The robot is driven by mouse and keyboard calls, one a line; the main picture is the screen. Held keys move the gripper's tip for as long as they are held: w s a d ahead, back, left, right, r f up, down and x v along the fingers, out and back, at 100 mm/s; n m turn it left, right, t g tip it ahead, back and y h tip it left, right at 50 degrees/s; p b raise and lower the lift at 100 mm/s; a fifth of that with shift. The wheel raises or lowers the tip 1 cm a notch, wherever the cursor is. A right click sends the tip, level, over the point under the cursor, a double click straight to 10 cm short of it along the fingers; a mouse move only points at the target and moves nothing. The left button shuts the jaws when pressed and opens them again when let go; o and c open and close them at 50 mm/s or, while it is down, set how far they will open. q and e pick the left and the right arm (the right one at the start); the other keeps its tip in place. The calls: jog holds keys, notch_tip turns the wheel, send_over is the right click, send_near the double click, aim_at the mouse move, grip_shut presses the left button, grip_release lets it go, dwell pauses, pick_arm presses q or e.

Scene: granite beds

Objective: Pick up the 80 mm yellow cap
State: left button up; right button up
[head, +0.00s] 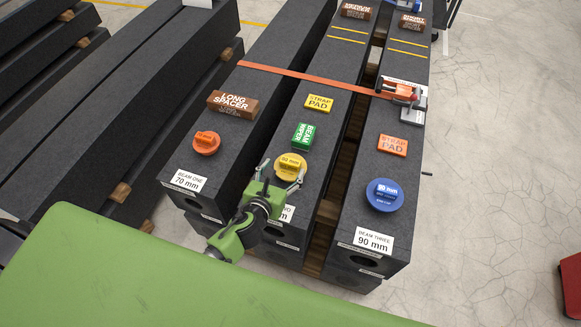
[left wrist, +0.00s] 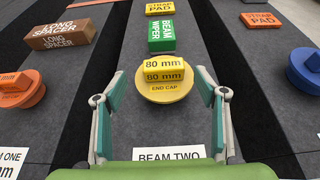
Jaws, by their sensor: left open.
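The yellow 80 mm cap (head: 290,166) lies on top of the middle granite beam, beam two. It is a round disc with a raised block grip marked 80 mm. It also shows in the left wrist view (left wrist: 165,92), just beyond and between the fingertips. My left gripper (head: 277,176) is open and empty, its green and grey fingers spread on the near side of the cap. I see no contact with the cap. In the left wrist view the gripper (left wrist: 160,95) is centred on the cap. My right gripper is not in view.
A green beam wiper (head: 303,136) and a yellow strap pad (head: 319,103) lie behind the cap. An orange cap (head: 206,143) and brown long spacer (head: 231,104) sit on beam one. A blue 90 mm cap (head: 384,195) sits on beam three. An orange strap (head: 300,75) crosses the beams.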

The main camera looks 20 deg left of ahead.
aim_at(289, 163)
pick_arm(q)
jog(key=shift+d+x, duration=0.15)
jog(key=shift+x, duration=1.25)
jog(key=shift+d+x, duration=0.15)
jog(key=shift+x, duration=1.3)
jog(key=shift+r, duration=0.1)
jog(key=c, duration=1.2)
